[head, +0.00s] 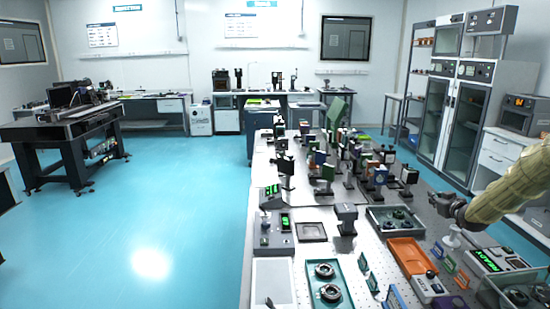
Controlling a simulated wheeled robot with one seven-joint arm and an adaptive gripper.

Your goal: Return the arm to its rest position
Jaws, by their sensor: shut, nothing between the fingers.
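My arm, in a tan cover, reaches in from the right edge of the head view. My gripper (436,203) is the dark end of it, small in the picture, above the right side of the optical table (262,172). It is shut with nothing in it. A white stand (452,238) shows just below it. The fine shape of the fingers is too small to make out.
Several mounted optics crowd the table's middle. An orange tray (408,256), a grey-green tray (394,219), a green-rimmed tray (328,287) and a box reading READY (497,262) lie near the gripper. Cabinets (465,120) stand behind. The blue floor (170,200) is clear at left.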

